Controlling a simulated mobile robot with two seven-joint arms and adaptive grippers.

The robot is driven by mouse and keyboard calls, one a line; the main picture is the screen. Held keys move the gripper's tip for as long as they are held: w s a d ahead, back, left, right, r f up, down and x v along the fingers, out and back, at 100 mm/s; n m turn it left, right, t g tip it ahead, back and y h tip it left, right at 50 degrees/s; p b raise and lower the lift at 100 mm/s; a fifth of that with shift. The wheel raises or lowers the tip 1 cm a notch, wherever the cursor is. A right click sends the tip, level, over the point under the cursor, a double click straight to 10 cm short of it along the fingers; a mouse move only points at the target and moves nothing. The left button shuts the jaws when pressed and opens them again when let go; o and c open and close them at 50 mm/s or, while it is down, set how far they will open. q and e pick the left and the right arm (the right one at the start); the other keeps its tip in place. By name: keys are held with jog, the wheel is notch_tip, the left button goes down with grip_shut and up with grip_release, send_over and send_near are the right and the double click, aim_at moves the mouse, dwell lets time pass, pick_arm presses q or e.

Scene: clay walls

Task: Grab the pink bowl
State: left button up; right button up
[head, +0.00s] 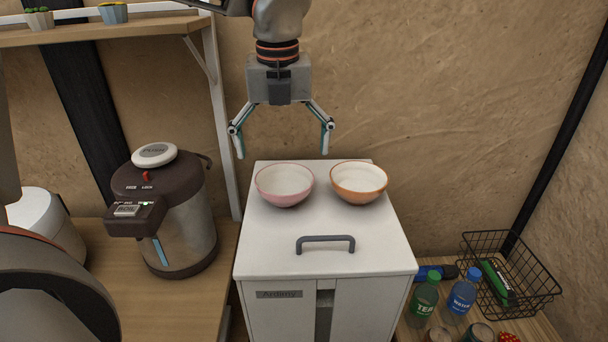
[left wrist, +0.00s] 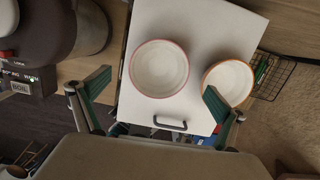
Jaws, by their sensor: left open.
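The pink bowl (head: 284,185) stands upright and empty on top of a white cabinet (head: 340,262). It also shows in the left wrist view (left wrist: 159,69), between the fingers and farther up the picture. An orange bowl (head: 358,183) stands just to its right, and it shows partly behind a fingertip in the left wrist view (left wrist: 230,80). My left gripper (head: 282,147) hangs open and empty above the back edge of the cabinet, pointing down, its fingers spread wide. It touches neither bowl. My right gripper is not in view.
A dark grey handle (head: 325,240) sits at the front of the cabinet top. A kettle (head: 170,215) stands on the wooden counter at left, below a shelf (head: 100,30). At right are bottles (head: 423,298) and a wire basket (head: 510,275).

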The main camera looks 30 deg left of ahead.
aim_at(285, 191)
pick_arm(q)
jog(key=shift+w+f, duration=0.25)
jog(key=shift+f, duration=0.1)
jog(key=shift+s+f, duration=0.2)
jog(key=shift+f, duration=1)
notch_tip(285, 191, down, 4)
jog(key=shift+r+p, duration=0.25)
jog(key=shift+p, duration=0.35)
jog(key=shift+w+a+f, duration=0.1)
jog(key=shift+w+f, duration=0.05)
jog(key=shift+f, duration=0.35)
jog(key=c, duration=1.3)
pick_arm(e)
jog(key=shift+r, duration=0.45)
